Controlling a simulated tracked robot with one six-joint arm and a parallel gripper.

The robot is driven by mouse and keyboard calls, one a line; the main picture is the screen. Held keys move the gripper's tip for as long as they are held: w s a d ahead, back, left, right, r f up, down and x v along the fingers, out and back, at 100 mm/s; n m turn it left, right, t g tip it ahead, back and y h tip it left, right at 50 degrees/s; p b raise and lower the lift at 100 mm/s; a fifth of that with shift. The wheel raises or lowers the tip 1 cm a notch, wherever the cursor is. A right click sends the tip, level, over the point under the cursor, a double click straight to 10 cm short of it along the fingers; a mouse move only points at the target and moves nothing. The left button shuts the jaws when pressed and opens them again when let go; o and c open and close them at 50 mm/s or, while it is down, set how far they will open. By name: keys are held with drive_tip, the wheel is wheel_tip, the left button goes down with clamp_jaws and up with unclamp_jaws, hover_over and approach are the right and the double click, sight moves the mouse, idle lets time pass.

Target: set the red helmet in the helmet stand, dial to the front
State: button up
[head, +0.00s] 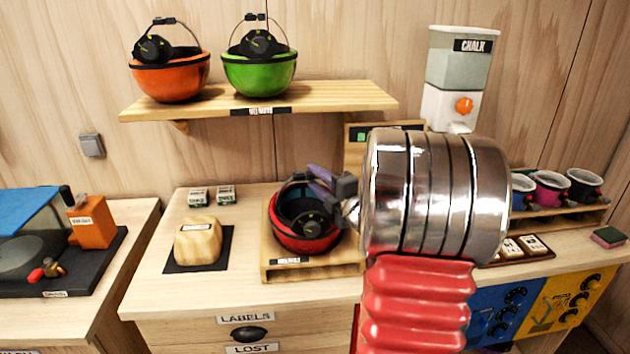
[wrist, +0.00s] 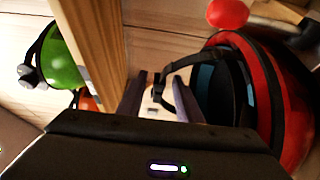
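The red helmet (head: 301,242) sits bowl-down, opening up, in the wooden helmet stand (head: 352,262) on the counter. Its black dial (head: 309,229) is on the side toward the head camera, the stand's labelled front. My gripper (head: 314,180) is at the helmet's upper right rim, its purple fingers apart. In the wrist view the red helmet (wrist: 292,125) fills the right side. There my gripper (wrist: 163,100) shows a gap between its fingers, with a black strap loop (wrist: 173,90) at the gap. I cannot tell whether the fingers touch the strap.
An orange helmet (head: 170,78) and a green helmet (head: 259,74) stand on the shelf (head: 345,97) above. A chalk dispenser (head: 456,75) is at the back right. Cups (head: 551,189) stand at the right.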

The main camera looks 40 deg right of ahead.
drive_tip(key=shift+r, duration=0.15)
drive_tip(key=s+a, duration=0.2)
drive_tip(key=s, duration=1)
idle(0.8)
